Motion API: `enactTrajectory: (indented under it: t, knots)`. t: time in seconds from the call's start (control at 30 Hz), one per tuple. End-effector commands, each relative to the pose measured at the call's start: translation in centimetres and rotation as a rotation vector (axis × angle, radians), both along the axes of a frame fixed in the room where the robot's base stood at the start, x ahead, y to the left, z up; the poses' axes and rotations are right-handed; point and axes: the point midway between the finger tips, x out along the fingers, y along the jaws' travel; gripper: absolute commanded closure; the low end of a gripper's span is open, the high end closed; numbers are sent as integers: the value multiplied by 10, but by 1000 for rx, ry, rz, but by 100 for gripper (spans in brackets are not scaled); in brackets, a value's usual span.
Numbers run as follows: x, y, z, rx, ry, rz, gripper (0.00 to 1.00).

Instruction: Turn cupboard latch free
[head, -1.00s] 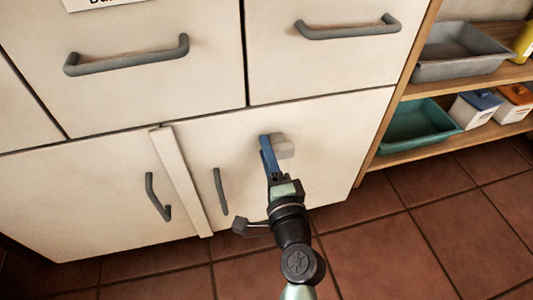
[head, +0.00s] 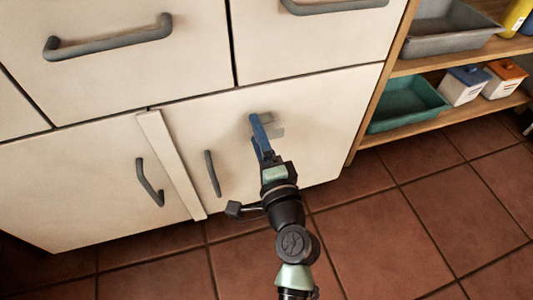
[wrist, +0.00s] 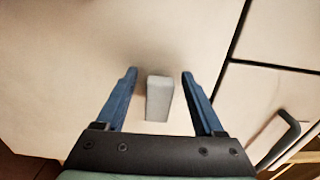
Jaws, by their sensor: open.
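The latch is a small pale grey block (wrist: 159,97) standing out from the white right-hand cupboard door (head: 320,110). In the wrist view it sits between the two blue fingers of my gripper (wrist: 159,73), with a gap visible on each side. My gripper is open around it. In the head view my gripper (head: 262,124) reaches up to the door, and its blue finger hides part of the latch (head: 277,131). The head view does not show clearly how far the fingertips are from the door.
A vertical strip (head: 171,165) separates this door from the left cupboard door, beside grey handles (head: 212,173) (head: 148,183). Drawers with bar handles (head: 108,38) are above. Open shelves at right hold a teal tray (head: 405,103), a grey tray and white boxes. Tiled floor (head: 410,220) is clear.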

Motion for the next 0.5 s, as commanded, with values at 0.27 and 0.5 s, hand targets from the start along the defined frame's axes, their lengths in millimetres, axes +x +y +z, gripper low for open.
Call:
enactTrajectory:
  t: [0.27, 0.5]
  knots:
    - [-48, -16, 1, 1, 4, -3, 30]
    - [-91, -30, 0, -1, 3, -3, 30]
